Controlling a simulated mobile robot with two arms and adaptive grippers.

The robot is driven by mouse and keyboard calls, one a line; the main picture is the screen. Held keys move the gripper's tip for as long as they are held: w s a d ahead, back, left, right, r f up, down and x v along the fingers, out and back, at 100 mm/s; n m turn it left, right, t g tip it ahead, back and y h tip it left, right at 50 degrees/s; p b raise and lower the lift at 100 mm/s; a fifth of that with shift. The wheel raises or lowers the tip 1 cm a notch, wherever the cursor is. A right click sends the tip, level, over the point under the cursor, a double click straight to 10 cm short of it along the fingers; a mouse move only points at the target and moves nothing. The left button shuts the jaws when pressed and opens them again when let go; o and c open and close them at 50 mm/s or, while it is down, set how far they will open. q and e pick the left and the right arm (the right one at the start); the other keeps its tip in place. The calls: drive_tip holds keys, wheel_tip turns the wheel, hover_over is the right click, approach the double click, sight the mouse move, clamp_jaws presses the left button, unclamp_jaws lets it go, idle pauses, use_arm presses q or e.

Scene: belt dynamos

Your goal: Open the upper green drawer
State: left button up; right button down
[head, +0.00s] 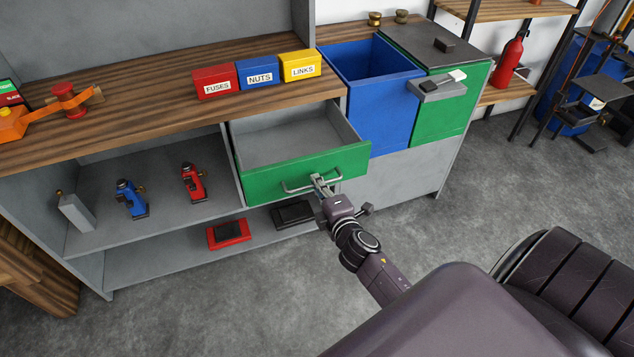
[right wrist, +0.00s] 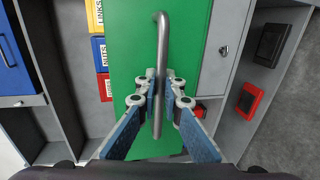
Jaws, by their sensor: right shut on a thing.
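The upper green drawer (head: 305,171) is pulled out from the grey cabinet, and its empty grey inside shows in the head view. Its metal bar handle (head: 298,190) is on the green front. My right gripper (head: 321,183) is shut on the handle. In the right wrist view, the green drawer front (right wrist: 185,40) fills the middle, and the handle (right wrist: 161,50) runs between the two fingers of the right gripper (right wrist: 160,88). My left gripper is in neither view.
Red FUSES (head: 214,82), blue NUTS (head: 257,73) and yellow LINKS (head: 299,66) boxes stand on the wooden top. A blue bin (head: 382,112) is right of the drawer. Shelves at left hold a blue device (head: 130,198) and a red one (head: 193,182). The grey floor in front is clear.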

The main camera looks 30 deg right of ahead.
drive_tip(key=c, duration=2.1)
unclamp_jaws()
drive_tip(key=v, duration=1.2)
drive_tip(key=s+a+f+m+g+y, duration=0.15)
drive_tip(key=s+f, duration=0.25)
drive_tip(key=f, duration=0.7)
drive_tip(key=s+a+f+m+g, duration=0.3)
drive_tip(key=s+f, duration=0.1)
drive_tip(key=f, duration=0.6)
drive_tip(key=s+a+f+m+g+y, duration=0.1)
drive_tip(key=s+a+f+m+g, duration=0.2)
drive_tip(key=f, duration=0.8)
drive_tip(key=s+f+m+g, duration=0.1)
drive_tip(key=s+f+g, duration=0.1)
drive_tip(key=s+f, duration=0.3)
drive_tip(key=s+a+f+m+g, duration=0.1)
drive_tip(key=s+f, duration=0.4)
drive_tip(key=s, duration=0.8)
drive_tip(key=s+a+f+m+g+y, duration=0.1)
drive_tip(key=s+f+m+g, duration=0.2)
drive_tip(key=s, duration=0.6)
wheel_tip(320, 180, down, 3)
drive_tip(key=shift+a+r+g, duration=0.1)
drive_tip(key=shift+g, duration=0.25)
